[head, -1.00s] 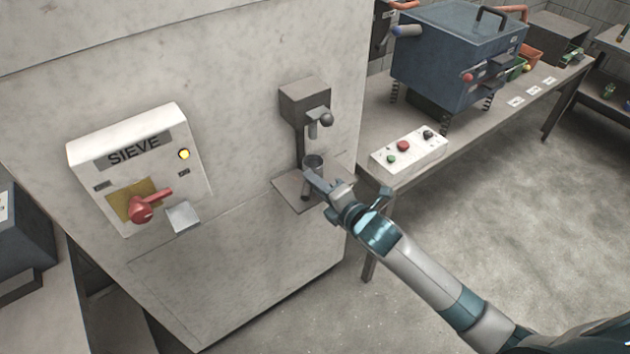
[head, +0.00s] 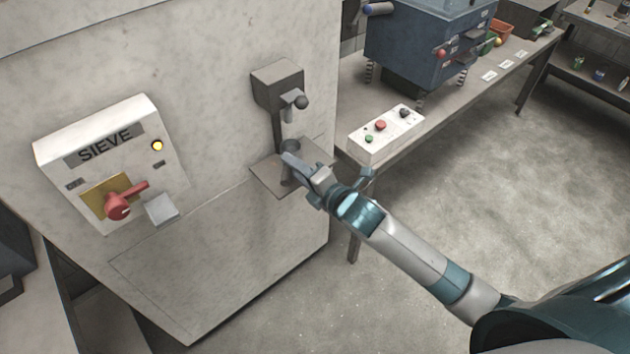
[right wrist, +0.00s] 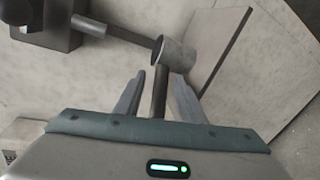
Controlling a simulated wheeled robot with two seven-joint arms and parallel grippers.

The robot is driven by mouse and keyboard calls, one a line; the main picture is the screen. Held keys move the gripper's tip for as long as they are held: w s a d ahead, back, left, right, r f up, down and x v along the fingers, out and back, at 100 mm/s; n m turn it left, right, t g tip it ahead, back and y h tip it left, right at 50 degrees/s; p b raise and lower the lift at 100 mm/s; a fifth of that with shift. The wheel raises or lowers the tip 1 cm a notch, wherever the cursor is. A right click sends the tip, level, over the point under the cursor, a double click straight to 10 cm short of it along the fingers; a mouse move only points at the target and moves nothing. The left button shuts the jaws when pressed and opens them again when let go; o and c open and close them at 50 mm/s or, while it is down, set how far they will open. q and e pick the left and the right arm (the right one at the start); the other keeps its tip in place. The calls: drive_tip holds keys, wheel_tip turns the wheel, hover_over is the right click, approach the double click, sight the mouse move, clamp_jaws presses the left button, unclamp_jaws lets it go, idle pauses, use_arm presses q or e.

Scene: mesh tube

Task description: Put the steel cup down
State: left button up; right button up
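The steel cup (head: 291,147) is a small grey metal cup at the ledge (head: 262,178) below the spout on the pale cabinet. In the right wrist view the cup (right wrist: 174,54) shows its round mouth, and its dark bar handle (right wrist: 159,92) points back toward me. My right gripper (head: 294,167) is at the cup's near side. In the right wrist view its fingers (right wrist: 158,88) stand either side of the handle, with a gap visible at the left finger. Contact between the cup's base and the ledge is hard to see. My left gripper is not in view.
A dark spout fixture (head: 279,88) juts from the cabinet just above the cup. A SIEVE panel (head: 105,165) with a red lever (head: 120,205) is at the left. A white button box (head: 387,134) and a blue machine (head: 425,45) stand on the bench at the right.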

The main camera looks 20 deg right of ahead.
drive_tip(key=b+v, duration=0.2)
drive_tip(key=v, duration=0.9)
drive_tip(key=shift+s, duration=0.2)
idle(0.4)
